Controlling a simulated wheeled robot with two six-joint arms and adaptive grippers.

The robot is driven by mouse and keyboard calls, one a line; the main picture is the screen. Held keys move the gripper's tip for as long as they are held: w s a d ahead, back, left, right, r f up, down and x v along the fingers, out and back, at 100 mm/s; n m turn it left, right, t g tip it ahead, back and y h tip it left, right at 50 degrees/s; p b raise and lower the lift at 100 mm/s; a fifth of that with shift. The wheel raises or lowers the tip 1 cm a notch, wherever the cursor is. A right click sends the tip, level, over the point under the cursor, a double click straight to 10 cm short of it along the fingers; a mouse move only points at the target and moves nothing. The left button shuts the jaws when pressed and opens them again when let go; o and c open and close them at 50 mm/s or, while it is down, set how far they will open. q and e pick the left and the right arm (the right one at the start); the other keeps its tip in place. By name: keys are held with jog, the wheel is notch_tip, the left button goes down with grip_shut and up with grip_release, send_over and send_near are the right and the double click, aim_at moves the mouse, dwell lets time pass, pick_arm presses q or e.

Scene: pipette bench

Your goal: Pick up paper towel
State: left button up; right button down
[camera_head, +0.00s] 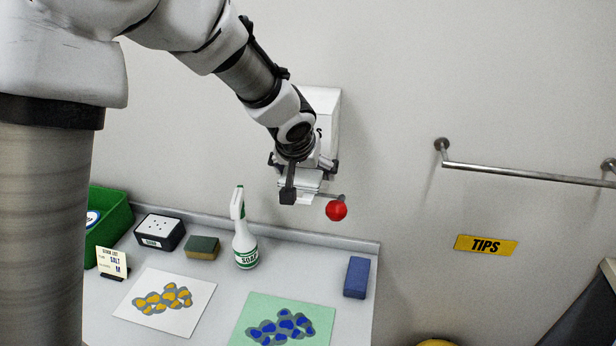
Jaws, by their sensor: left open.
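A white box (328,100), which looks like a paper towel dispenser, is fixed to the wall in the middle of the view. A lever with a red ball knob (336,211) sticks out at its lower right. My left gripper (304,180) is open in front of the dispenser's lower part and hides much of it. White edges (312,196) show just under the gripper; I cannot tell whether they are paper towel or dispenser. I cannot tell whether the gripper touches them. My right gripper is not in view.
The counter (215,300) below holds a green bin (112,222), a dark box (160,232), a sponge (202,247), a soap spray bottle (245,245), a blue block (356,278) and two stained sheets. A metal rail (520,174) and a yellow TIPS sign (486,245) are on the right wall.

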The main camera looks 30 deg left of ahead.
pick_arm(q)
jog(key=shift+w+a+f, duration=0.3)
jog(key=shift+a+f, duration=0.3)
jog(key=shift+f, duration=0.05)
jog(key=shift+s+a, duration=0.2)
jog(key=shift+a, duration=0.05)
jog(key=shift+s+d+r, duration=0.1)
jog(key=shift+s, duration=0.3)
jog(key=shift+s+d+r, duration=0.1)
jog(key=shift+s+d, duration=0.05)
jog(key=shift+d, duration=0.05)
jog(key=c, duration=0.4)
jog(key=shift+d, duration=0.35)
jog(key=shift+c, duration=1)
jog(key=shift+o, duration=0.3)
jog(key=shift+w, duration=0.25)
